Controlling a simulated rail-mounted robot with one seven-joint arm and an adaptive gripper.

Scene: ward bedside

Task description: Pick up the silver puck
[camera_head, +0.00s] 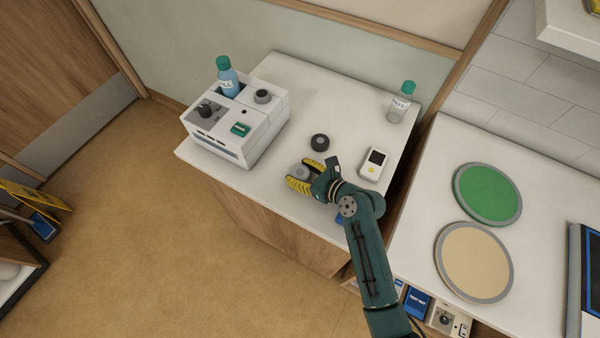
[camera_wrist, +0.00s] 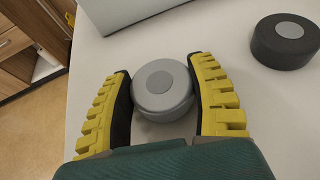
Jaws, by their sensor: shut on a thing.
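In the head view the silver puck (camera_head: 302,173) shows partly between the fingers of my gripper (camera_head: 299,180), over the front part of the white bedside top (camera_head: 292,90). I cannot tell whether the puck still touches the top.
A black puck (camera_head: 319,142) stands just behind, also in the wrist view (camera_wrist: 285,42). A white handheld device (camera_head: 373,164) lies to the right. A white machine (camera_head: 238,122) with a blue bottle (camera_head: 228,77) stands left. A clear bottle (camera_head: 400,103) stands at back right.

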